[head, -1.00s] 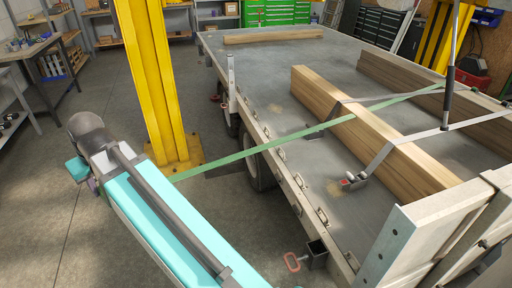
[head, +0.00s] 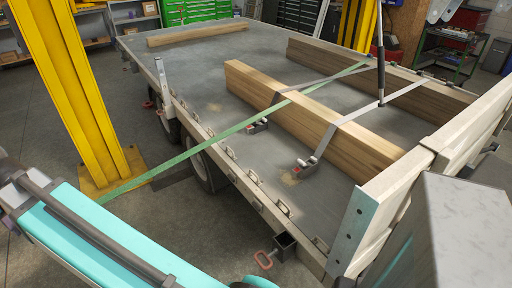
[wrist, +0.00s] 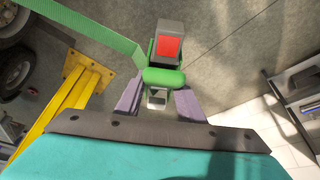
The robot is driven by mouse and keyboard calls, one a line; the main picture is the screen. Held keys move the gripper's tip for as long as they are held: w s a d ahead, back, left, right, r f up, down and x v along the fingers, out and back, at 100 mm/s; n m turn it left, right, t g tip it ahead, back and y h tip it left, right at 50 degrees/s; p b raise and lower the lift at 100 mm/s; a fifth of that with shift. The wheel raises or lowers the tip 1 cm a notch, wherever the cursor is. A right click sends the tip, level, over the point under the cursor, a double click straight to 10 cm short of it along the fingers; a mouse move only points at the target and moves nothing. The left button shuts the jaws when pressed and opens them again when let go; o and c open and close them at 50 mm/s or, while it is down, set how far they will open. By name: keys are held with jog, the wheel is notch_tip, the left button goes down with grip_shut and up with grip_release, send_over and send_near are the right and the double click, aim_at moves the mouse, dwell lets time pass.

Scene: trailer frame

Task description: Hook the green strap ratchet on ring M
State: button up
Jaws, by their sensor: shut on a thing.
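My gripper (wrist: 158,104) is shut on the green strap ratchet (wrist: 164,76), which has a green body and a red patch on a grey part. The green strap (wrist: 88,28) leaves it toward the upper left in the wrist view. In the head view, the green strap (head: 228,132) runs taut from the lower left, over the trailer's near side and a timber beam, to the far side. The gripper and ratchet are hidden in the head view. Several small rings (head: 283,209) line the trailer's near edge; I cannot read which is ring M.
The flatbed trailer (head: 215,85) carries timber beams (head: 310,115). Grey straps with red-marked ratchets (head: 304,164) hold the near beam. A yellow post (head: 72,85) stands left of the trailer. A red-handled part (head: 264,259) sticks out at the near corner. Floor beside the trailer is open.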

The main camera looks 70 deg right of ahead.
jog(key=shift+d, duration=0.1)
jog(key=s+d+f+m+g+h+p, duration=0.1)
jog(key=s+d+f+m, duration=0.2)
jog(key=d, duration=1.1)
jog(key=s+d+f+m+g+h+p, duration=0.15)
jog(key=d+m, duration=0.45)
jog(key=d, duration=0.7)
jog(key=s+d+f+m+h+p, duration=0.15)
jog(key=s+d+m, duration=0.25)
jog(key=d, duration=1)
jog(key=s+d+f+m+g, duration=0.1)
jog(key=s+d+m, duration=0.3)
jog(key=s+d, duration=0.5)
jog(key=s+d+f+m+g+p, duration=0.1)
jog(key=s+d+f+m+g, duration=0.1)
jog(key=s+d, duration=0.6)
jog(key=s+d+f+m+g+p, duration=0.1)
jog(key=s+d+f+m, duration=0.3)
jog(key=s+d, duration=0.5)
jog(key=s+m+g, duration=0.1)
jog(key=s+m, duration=0.1)
jog(key=s, duration=0.3)
jog(key=shift+s+d, duration=0.35)
jog(key=shift+f+b, duration=2.35)
jog(key=shift+f, duration=2.35)
